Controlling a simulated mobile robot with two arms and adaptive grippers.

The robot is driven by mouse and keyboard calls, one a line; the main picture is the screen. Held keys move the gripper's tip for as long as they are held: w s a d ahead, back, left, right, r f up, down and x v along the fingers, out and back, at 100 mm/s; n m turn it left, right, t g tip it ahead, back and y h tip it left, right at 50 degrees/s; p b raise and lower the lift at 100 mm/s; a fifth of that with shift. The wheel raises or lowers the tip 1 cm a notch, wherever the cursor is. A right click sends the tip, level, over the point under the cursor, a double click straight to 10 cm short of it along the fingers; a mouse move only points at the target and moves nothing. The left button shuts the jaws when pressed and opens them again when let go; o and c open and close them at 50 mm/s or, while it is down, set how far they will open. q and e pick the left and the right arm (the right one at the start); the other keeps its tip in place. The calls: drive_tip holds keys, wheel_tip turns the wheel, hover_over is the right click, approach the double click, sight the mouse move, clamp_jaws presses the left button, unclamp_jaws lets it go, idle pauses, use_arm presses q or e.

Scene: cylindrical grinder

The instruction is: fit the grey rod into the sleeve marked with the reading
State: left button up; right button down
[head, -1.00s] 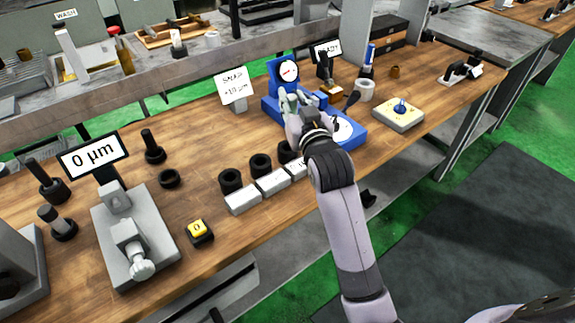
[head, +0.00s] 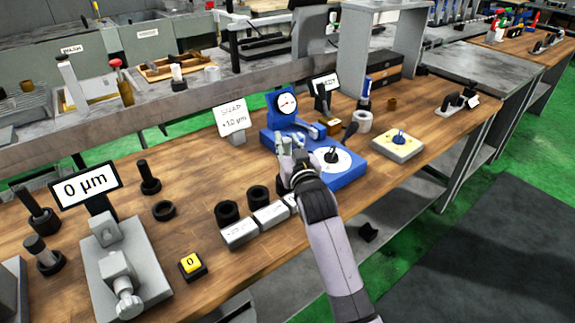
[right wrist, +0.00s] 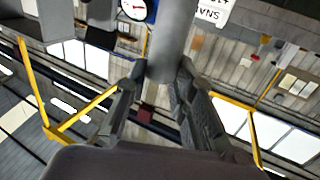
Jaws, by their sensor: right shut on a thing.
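My right gripper (head: 284,152) is shut on the grey rod (right wrist: 174,40), which shows between its fingers in the right wrist view. In the head view the gripper is above the near left edge of the blue gauge stand, close to the row of sleeves. Black ring-shaped sleeves, a left one (head: 227,213) and a middle one (head: 258,196), stand behind pale label blocks (head: 240,233); my gripper partly hides the right end of the row. The label writing is too small to read. A display (head: 86,185) reads 0 µm. My left gripper is not in view.
The blue gauge stand (head: 350,173) has a round dial. A sign (head: 231,118) reads +1.0 µm. A grey fixture (head: 125,262), a yellow button marked 0 (head: 191,262) and black posts (head: 149,177) stand at left. Bare wood lies between the posts and sign.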

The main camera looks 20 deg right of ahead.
drive_tip(key=shift+f, duration=3.15)
drive_tip(key=c, duration=1.4)
unclamp_jaws()
drive_tip(key=shift+f, duration=0.25)
drive_tip(key=shift+o, duration=0.2)
drive_tip(key=shift+r, duration=0.15)
drive_tip(key=s, duration=1.2)
drive_tip(key=shift+a+b, duration=0.3)
drive_tip(key=shift+b, duration=0.1)
drive_tip(key=shift+s, duration=0.15)
